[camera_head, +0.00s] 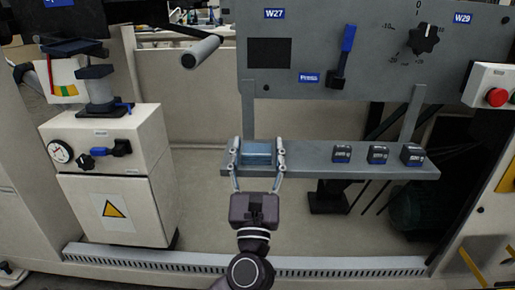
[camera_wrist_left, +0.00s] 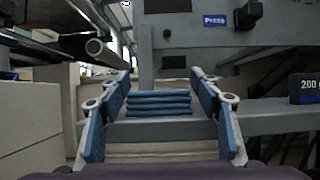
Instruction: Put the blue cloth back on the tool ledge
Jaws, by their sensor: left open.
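The blue cloth (camera_head: 257,150) is a folded stack lying on the left end of the grey tool ledge (camera_head: 311,158). In the left wrist view the cloth (camera_wrist_left: 158,104) shows as several flat blue layers on the ledge (camera_wrist_left: 262,121). My left gripper (camera_head: 257,152) is open, with one finger on each side of the cloth. In the left wrist view a gap shows between the cloth and each finger of the gripper (camera_wrist_left: 160,105). My right gripper is not in view.
Several dark weights, such as one block (camera_head: 342,154), stand on the ledge to the right. A grey panel (camera_head: 350,50) with a blue-handled lever (camera_head: 347,45) and a knob rises above the ledge. A grey roller (camera_head: 201,51) sticks out at upper left. A white cabinet (camera_head: 112,190) stands at left.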

